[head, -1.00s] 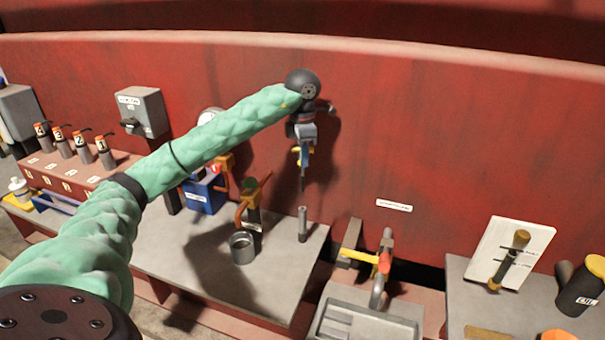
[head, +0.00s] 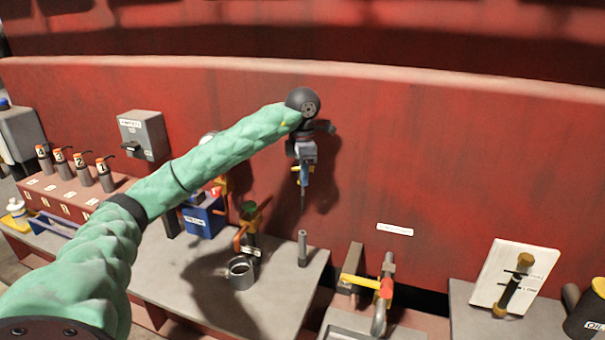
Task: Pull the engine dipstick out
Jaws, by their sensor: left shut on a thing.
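My left gripper (head: 306,173) is at the end of the green-sleeved arm, in front of the red wall. It is shut on the dipstick, whose yellow handle (head: 296,169) shows at the fingers. The thin dark rod (head: 303,201) hangs down nearly vertical from the gripper. In the picture its lower end is above the grey upright tube (head: 302,250) on the bench, with a gap between them. The fingers hide part of the handle. My right gripper is not in view.
A metal cup (head: 241,273) and a valve with an orange handle (head: 240,238) stand left of the tube on the grey bench (head: 285,300). A yellow-handled tap (head: 378,287) is to the right. A white board with a dipstick-like tool (head: 513,286) leans farther right.

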